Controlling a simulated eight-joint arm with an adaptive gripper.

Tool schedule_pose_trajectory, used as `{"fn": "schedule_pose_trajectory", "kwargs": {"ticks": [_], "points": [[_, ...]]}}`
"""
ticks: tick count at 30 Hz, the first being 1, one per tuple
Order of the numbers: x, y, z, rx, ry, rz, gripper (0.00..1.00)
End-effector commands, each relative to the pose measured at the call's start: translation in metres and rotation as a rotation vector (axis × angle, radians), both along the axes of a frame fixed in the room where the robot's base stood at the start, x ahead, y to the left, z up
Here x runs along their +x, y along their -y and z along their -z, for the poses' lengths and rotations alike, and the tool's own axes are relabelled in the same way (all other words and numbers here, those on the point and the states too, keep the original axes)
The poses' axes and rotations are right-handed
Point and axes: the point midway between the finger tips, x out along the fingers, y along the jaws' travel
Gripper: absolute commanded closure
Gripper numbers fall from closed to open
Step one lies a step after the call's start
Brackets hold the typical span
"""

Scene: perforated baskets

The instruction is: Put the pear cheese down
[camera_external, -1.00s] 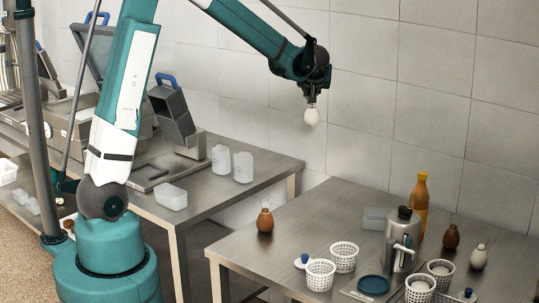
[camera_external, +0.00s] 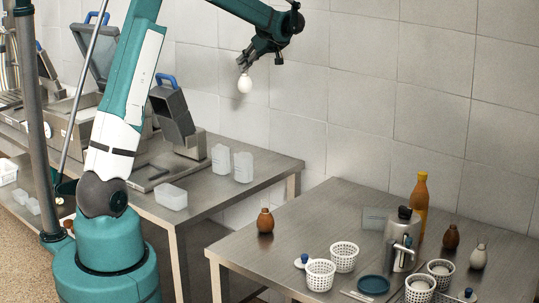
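A small white pear-shaped cheese (camera_external: 245,84) hangs in the air from my gripper (camera_external: 243,67), high above the gap between the two tables. My gripper is shut on its narrow top. A brown pear-shaped piece (camera_external: 265,221) stands upright at the left corner of the right table (camera_external: 330,210).
White perforated baskets (camera_external: 345,256) stand near the right table's front, with a blue-green dish (camera_external: 374,285), a metal jug (camera_external: 402,240) and an orange bottle (camera_external: 420,200). The left table (camera_external: 215,195) holds clear containers (camera_external: 243,167). Free room lies on the right table's back left.

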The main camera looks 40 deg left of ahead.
Motion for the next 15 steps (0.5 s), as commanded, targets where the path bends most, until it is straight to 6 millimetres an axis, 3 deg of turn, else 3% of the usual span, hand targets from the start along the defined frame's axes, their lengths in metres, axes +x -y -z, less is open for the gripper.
{"fn": "schedule_pose_trajectory", "kwargs": {"ticks": [6,15], "points": [[-0.007,-0.025,-0.011,0.001,-0.003,-0.068,1.00],[-0.007,-0.022,0.026,0.000,-0.005,-0.062,1.00]]}}
